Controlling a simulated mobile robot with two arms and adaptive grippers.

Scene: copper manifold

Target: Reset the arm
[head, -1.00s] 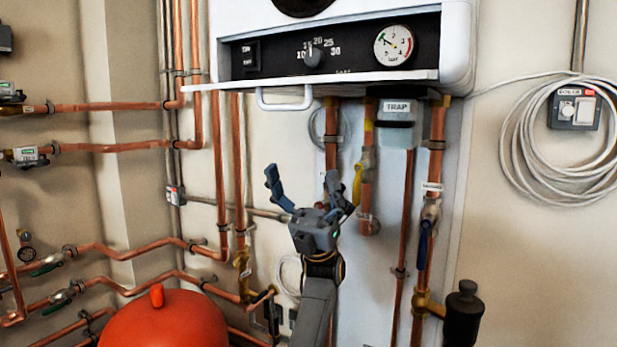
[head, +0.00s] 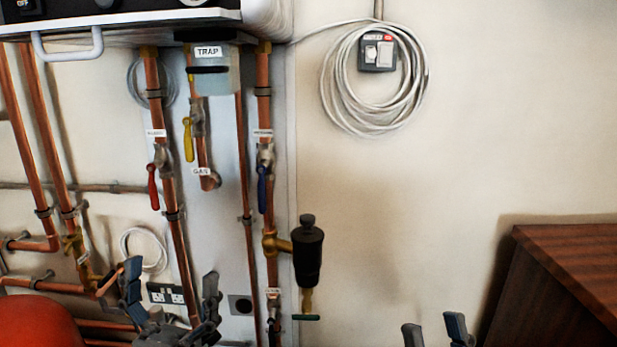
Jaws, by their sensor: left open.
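My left gripper (head: 171,291) is at the bottom left of the head view. Its two dark blue-grey fingers are spread wide, with nothing between them. It is in front of the copper pipes and a double wall socket (head: 166,292). My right gripper (head: 435,332) shows only its two fingertips at the bottom edge, right of centre. They stand apart with plain wall between them. The rest of the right gripper and both forearms are out of view.
The white boiler (head: 265,18) is at the top left, above copper pipes with red (head: 153,187), yellow (head: 188,140) and blue (head: 262,187) valve levers. A black filter (head: 308,258) stands out right of them. A red vessel (head: 35,322) is bottom left; a wooden cabinet (head: 570,265) is right.

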